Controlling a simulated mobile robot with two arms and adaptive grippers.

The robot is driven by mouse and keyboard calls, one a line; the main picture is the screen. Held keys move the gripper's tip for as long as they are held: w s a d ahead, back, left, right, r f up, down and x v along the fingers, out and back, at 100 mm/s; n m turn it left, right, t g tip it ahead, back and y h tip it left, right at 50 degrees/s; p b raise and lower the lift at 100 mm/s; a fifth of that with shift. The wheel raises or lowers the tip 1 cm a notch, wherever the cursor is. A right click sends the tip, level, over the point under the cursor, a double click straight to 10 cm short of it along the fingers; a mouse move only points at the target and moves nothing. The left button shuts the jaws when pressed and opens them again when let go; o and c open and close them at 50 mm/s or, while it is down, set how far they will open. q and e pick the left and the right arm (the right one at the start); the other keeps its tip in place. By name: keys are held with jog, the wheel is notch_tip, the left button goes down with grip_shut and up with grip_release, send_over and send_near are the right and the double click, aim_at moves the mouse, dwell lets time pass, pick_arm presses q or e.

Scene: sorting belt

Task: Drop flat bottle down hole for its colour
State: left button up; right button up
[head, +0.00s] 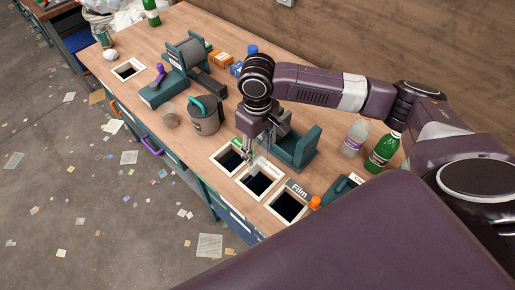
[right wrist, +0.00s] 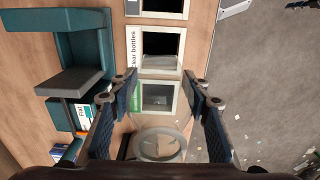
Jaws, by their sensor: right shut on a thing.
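My right gripper (head: 258,151) is shut on a see-through flat bottle (right wrist: 165,125). It holds the bottle above the row of holes, close to the left and middle ones in the head view. The right wrist view shows the bottle faintly between both fingers (right wrist: 158,100). The clear-bottles hole (right wrist: 160,43) has its label on the left. A hole with a green label (right wrist: 157,97) shows through the bottle. The film hole (head: 288,207) is nearest the front in the head view. The bottle's exact height is hard to tell. My left gripper is out of view.
A teal holder (head: 297,150) stands right beside my right gripper. A grey pot (head: 206,116) and a teal machine (head: 168,86) stand further left. A clear bottle (head: 355,137) and a green bottle (head: 382,152) stand at the right. Litter covers the floor.

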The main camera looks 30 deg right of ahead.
notch_tip(320, 180, down, 5)
jog(key=b, duration=0.6)
jog(key=shift+f, duration=0.15)
jog(key=shift+f+b, duration=0.6)
jog(key=shift+f, duration=2.15)
jog(key=o, duration=1.3)
jog(key=shift+r, duration=0.2)
notch_tip(320, 180, up, 12)
jog(key=shift+f, duration=0.15)
